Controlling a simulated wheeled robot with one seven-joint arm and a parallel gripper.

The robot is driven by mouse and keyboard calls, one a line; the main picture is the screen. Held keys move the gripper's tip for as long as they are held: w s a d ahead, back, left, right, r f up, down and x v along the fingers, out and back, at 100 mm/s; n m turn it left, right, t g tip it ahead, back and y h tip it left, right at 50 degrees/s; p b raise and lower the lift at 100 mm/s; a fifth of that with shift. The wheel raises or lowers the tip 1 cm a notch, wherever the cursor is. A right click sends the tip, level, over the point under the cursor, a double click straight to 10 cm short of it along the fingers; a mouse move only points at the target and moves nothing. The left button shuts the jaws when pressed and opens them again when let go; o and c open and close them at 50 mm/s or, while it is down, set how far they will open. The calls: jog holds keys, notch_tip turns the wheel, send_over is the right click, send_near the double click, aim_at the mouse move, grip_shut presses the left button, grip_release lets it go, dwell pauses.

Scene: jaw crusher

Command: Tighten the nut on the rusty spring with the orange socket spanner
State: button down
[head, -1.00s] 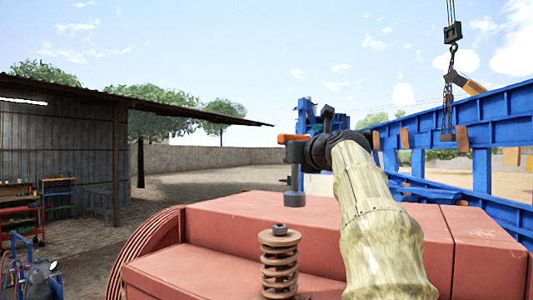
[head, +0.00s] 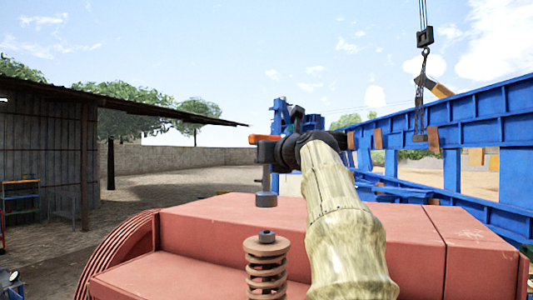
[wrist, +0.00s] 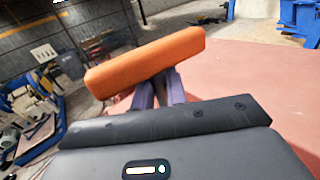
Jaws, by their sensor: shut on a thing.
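The rusty spring (head: 267,270) stands upright on the red machine in the head view, with a dark nut (head: 266,236) on its top plate. My gripper (head: 275,152) is shut on the orange socket spanner (head: 262,139). The spanner's dark shaft hangs down and its socket (head: 266,199) sits above the nut, apart from it, roughly in line with it in this view. The depth between socket and nut is hard to tell. In the wrist view the orange handle (wrist: 150,60) lies across my fingers (wrist: 160,92); the socket and nut are hidden there.
The red crusher body (head: 400,235) fills the lower foreground, with a ribbed wheel guard (head: 118,255) at left. Blue steel framework (head: 470,115) and a hanging chain hook (head: 420,100) are at right. A shed (head: 50,150) stands at left. Open air surrounds the spanner.

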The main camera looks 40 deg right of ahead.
aim_at(267, 170)
notch_tip(267, 170, down, 3)
jog(key=b, duration=0.2)
jog(key=shift+s+f+b, duration=0.1)
jog(key=shift+f+b, duration=0.05)
jog(key=shift+b, duration=0.2)
jog(key=shift+f+b, duration=0.4)
jog(key=shift+f, duration=0.15)
jog(key=shift+w, duration=0.2)
